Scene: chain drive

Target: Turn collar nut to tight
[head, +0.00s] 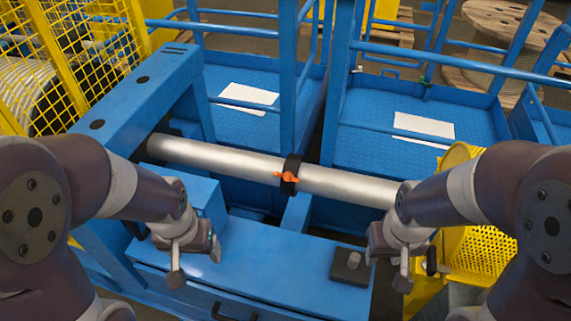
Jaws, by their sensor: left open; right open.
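A silver horizontal shaft (231,159) runs across the middle of the head view. A black collar (292,165) is around it near the centre. An orange winged nut (287,177) sits on the front of the collar, its wings roughly level. How tight it is cannot be seen. My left gripper (196,262) is open and empty, to the lower left of the nut and apart from it. My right gripper (388,268) is open and empty, to the lower right of the nut, also apart from it.
A blue bench (262,262) lies below the shaft, with a dark block (350,267) near my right gripper. A yellow perforated guard (482,250) stands at the right. Blue rails and a post (289,75) rise behind the shaft. Space in front of the nut is clear.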

